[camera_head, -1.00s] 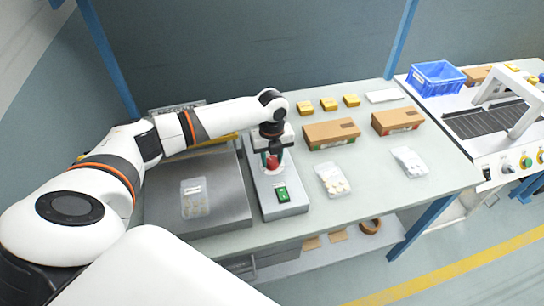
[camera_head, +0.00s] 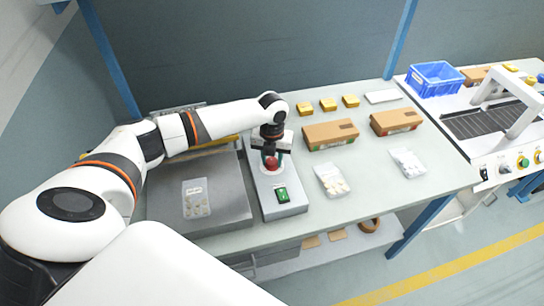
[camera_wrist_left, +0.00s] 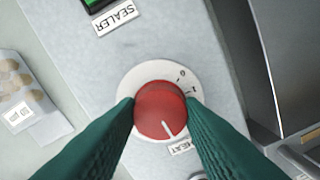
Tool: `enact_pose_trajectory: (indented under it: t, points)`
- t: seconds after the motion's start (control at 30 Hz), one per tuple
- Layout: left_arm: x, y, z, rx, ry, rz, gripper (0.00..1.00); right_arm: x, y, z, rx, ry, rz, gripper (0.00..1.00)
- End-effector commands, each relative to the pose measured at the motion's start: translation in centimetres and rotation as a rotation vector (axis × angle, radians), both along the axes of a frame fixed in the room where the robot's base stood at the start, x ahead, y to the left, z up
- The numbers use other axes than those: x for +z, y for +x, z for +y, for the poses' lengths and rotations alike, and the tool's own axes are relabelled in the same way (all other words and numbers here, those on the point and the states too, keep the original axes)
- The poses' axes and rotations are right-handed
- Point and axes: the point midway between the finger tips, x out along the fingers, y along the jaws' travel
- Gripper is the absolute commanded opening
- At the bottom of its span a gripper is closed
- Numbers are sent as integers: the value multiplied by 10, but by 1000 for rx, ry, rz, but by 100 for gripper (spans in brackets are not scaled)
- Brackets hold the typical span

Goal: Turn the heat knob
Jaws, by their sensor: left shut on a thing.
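The heat knob (camera_wrist_left: 160,110) is a round red knob with a white pointer line, on a pale dial plate with marks, in the left wrist view. Its pointer aims toward the bottom of that picture, near a partly covered label ending in "EAT". The knob also shows in the head view (camera_head: 271,163), on the grey sealer panel (camera_head: 286,209). My left gripper (camera_wrist_left: 161,117) has its two green fingers on opposite sides of the knob, shut on it. In the head view the gripper (camera_head: 271,157) points down at the panel. My right gripper is not in view.
A green switch (camera_head: 282,194) sits on the panel's near end. A bag of pieces (camera_head: 196,198) lies on the grey plate to the left. Cardboard boxes (camera_head: 330,135), another bag (camera_head: 332,180) and yellow blocks (camera_head: 328,104) are to the right.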

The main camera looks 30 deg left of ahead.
Motion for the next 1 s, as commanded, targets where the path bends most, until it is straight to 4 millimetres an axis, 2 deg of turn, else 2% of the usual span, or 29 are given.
enact_pose_trajectory:
  t: [0.23, 0.63, 0.67, 0.77, 1.0]
  points:
    - [1, 0, 0, -59, 0, 0, 12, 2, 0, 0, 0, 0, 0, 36]
    - [1, 0, 0, -65, 0, -1, 12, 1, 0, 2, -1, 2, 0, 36]
    - [1, 0, 0, -65, 0, -1, 38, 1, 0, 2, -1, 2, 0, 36]
    - [1, 0, 0, -65, 0, -1, 55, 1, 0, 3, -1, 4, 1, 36]
    - [0, 0, 0, -65, 0, -1, 57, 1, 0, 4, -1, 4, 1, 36]
